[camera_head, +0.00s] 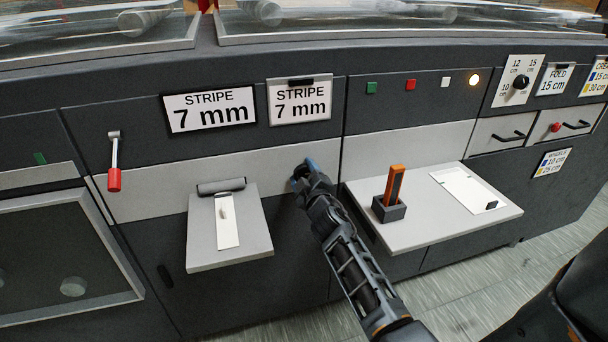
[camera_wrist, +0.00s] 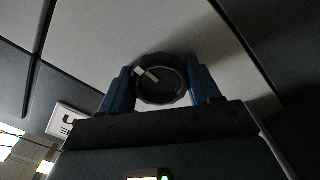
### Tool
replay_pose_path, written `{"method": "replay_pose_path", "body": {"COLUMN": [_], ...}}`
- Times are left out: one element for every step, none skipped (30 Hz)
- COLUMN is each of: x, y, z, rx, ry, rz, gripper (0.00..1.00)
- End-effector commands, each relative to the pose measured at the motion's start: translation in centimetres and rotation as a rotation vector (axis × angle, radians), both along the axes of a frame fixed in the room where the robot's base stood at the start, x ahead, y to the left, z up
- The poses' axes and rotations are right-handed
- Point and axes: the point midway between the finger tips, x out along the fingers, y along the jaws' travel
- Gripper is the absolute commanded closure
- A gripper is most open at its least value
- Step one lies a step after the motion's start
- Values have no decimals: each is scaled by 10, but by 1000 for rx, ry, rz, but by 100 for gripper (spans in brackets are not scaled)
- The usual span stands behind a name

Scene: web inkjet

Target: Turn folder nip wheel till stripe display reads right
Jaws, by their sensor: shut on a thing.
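The folder nip wheel is a dark round knob with a pale pointer mark, seen in the wrist view (camera_wrist: 162,82). My gripper (camera_wrist: 158,88) has its blue fingers on either side of the wheel, shut on it. In the head view my gripper (camera_head: 303,172) reaches the light panel strip, and the wheel is mostly hidden behind it. The stripe display (camera_head: 209,110) reads "STRIPE 7 mm". A card (camera_head: 300,100) clipped to its right also reads "STRIPE 7 mm".
A small shelf with a roller (camera_head: 221,187) lies left of my gripper. A grey shelf (camera_head: 425,225) with an orange-handled tool (camera_head: 394,186) in a holder lies to the right. A red-tipped lever (camera_head: 114,180) hangs at the far left. Lit button (camera_head: 474,80) glows at upper right.

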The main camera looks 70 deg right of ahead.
Motion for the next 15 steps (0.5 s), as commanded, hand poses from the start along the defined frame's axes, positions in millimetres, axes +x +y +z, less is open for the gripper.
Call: {"method": "replay_pose_path", "body": {"x": [1, 1, 1, 1, 1, 1, 1, 1, 1, 1, 1, 1, 1, 1, 0], "y": [1, 1, 1, 1, 1, 1, 1, 1, 1, 1, 1, 1, 1, 1, 1], "z": [0, 0, 0, 0, 0, 0, 0, 0, 0, 0, 0, 0, 0, 0, 0], "rx": [0, 0, 0, 0, 1, 1, 1, 1, 1, 1, 0, 0, 1, 1, 1], "ry": [0, 0, 0, -1, -1, -1, -1, -1, -1, -1, -1, -1, -1, -1, -1], "rz": [2, 2, 2, 2, 3, 3, 3, 3, 3, 3, 2, 2, 1, 1, 1], "gripper": [68, 68, 68, 68, 68, 68, 37, 34, 30, 27, 24, 21, 18, 15, 13]}}
